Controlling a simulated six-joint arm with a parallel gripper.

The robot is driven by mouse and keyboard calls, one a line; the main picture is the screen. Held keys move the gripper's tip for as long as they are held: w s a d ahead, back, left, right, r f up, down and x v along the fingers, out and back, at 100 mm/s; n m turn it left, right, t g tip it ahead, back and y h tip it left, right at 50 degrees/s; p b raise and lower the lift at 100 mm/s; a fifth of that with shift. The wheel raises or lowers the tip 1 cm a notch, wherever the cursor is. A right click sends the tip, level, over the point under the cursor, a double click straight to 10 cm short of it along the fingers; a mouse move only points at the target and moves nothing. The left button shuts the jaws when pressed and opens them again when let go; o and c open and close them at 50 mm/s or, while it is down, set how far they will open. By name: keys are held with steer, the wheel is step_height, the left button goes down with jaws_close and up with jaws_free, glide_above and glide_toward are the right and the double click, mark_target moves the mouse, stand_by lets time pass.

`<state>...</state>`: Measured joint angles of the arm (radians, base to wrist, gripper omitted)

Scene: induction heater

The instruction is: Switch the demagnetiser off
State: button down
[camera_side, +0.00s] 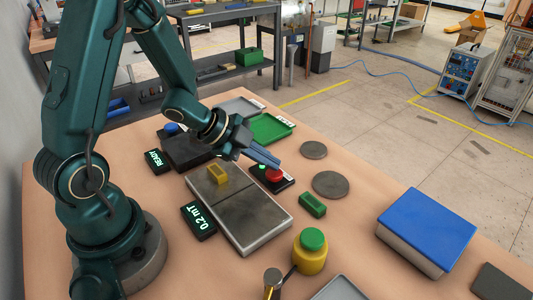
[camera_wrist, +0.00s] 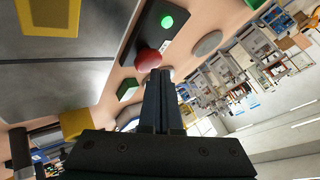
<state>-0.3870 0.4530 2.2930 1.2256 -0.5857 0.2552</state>
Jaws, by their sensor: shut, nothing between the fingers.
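The demagnetiser is a flat grey plate (camera_side: 240,213) with a dark seam across it. Its display (camera_side: 199,221) reads "0.2 mT". A small black switch box (camera_side: 285,184) stands beside it with a red button (camera_side: 274,174) and a lit green lamp (camera_wrist: 167,22). The red button also shows in the wrist view (camera_wrist: 148,60). My gripper (camera_side: 275,163) is shut and empty, its fingertips right by the red button. I cannot tell whether they touch it. A yellow hollow block (camera_side: 218,174) sits on the plate.
A green block (camera_side: 312,205) and grey discs (camera_side: 330,184) lie near the switch box. A dark box with a blue knob (camera_side: 171,128) and a "READY" display (camera_side: 157,161) stand behind. A yellow-green jar (camera_side: 311,256) and a blue-topped box (camera_side: 428,228) stand in front and right.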

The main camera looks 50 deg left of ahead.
mark_target(268, 172)
steer(key=shift+f, duration=0.15)
stand_by(0.3)
steer(key=shift+f, duration=0.35)
steer(key=shift+r, duration=0.5)
steer(key=shift+r, duration=3)
